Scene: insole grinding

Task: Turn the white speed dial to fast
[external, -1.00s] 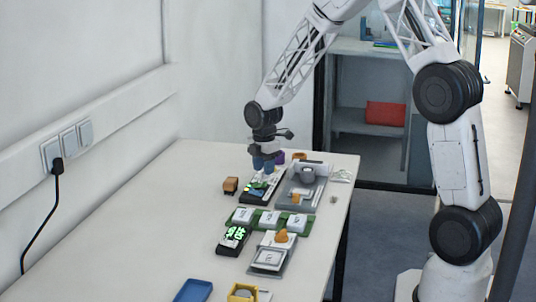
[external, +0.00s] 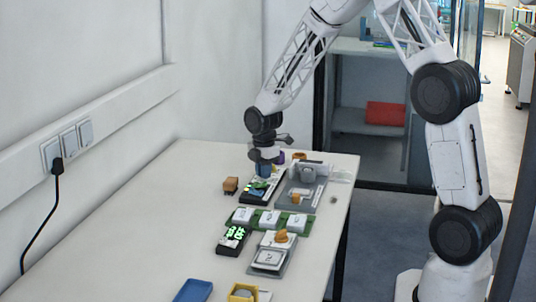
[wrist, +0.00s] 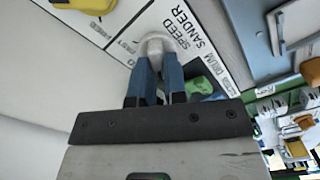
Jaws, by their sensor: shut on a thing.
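The white speed dial (wrist: 157,44) sits on a white panel lettered SPEED and SANDER (wrist: 190,22) in the wrist view. The blue fingers of my gripper (wrist: 157,80) are closed on the dial, one on each side. In the external view my gripper (external: 264,169) points down over the dark-edged control panel (external: 256,196), and the dial itself is hidden by the fingers. A green button (wrist: 201,86) shows to the right of the fingers in the wrist view. I cannot read which speed the dial points to.
A grey machine tray (external: 309,203) stands close to the right of the panel. A brown block (external: 230,185) lies to its left. A green holder with white boxes (external: 270,219) is in front. The table's left side is clear.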

